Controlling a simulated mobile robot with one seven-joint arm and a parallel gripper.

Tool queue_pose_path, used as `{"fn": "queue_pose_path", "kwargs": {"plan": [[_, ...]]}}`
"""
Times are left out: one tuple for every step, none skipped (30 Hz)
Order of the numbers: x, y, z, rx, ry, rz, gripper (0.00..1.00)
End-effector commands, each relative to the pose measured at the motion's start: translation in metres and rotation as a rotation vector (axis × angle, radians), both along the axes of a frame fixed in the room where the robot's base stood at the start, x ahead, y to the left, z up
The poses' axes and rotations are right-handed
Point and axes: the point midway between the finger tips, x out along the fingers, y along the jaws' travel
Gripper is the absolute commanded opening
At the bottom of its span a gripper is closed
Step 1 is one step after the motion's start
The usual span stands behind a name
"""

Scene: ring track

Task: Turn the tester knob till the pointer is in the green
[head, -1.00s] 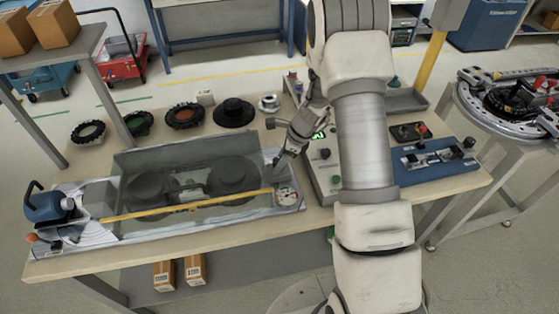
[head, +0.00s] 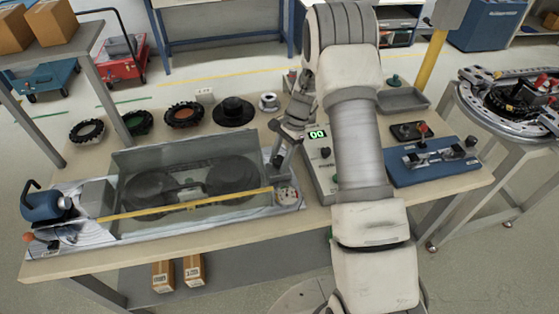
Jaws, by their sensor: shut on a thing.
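The tester is a long metal bench unit with a clear cover (head: 145,165) over two dark wheels. A small pale round dial (head: 287,196) with coloured marks sits at its right end. Its pointer is too small to read. My gripper (head: 277,155) reaches down just behind the dial, at the right end of the cover. It is shut on a small dark knob there, mostly hidden by the fingers.
A grey control box (head: 322,178) with a green display reading 00 stands right of my gripper, partly behind my arm. A blue fixture (head: 432,170) lies farther right. A blue motor (head: 50,206) is at the left end.

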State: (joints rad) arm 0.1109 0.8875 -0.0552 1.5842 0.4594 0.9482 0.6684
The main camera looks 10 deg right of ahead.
Motion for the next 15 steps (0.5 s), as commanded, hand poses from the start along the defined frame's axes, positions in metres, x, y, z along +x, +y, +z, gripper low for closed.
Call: {"fn": "queue_pose_path", "kwargs": {"plan": [[0.0006,0.0002,-0.0003,0.0,0.0,0.019,0.0],[0.0006,0.0001,-0.0001,0.0,0.0,0.03,0.0],[0.0007,0.0,-0.0001,-0.001,-0.001,0.044,0.0],[0.0007,0.0,-0.0001,0.0,-0.001,0.053,0.0],[0.0006,0.0,0.0,0.0,-0.001,0.06,0.0],[0.0005,0.0002,0.0001,0.0,-0.001,0.068,0.0],[0.0004,0.0003,0.0001,0.0,0.0,0.074,0.0],[0.0004,0.0003,0.0001,0.0,-0.001,0.078,0.0],[0.0003,0.0003,0.0003,0.001,0.0,0.083,0.0],[0.0003,0.0003,0.0003,0.001,0.0,0.087,0.0],[0.0003,0.0003,0.0003,0.001,0.0,0.089,0.0],[0.0003,0.0003,0.0004,0.001,0.0,0.091,0.0],[0.0003,0.0003,0.0004,0.001,0.0,0.092,0.0],[0.0003,0.0003,0.0004,0.001,0.0,0.093,0.0],[0.0003,0.0003,0.0004,0.001,0.0,0.093,0.0]]}}
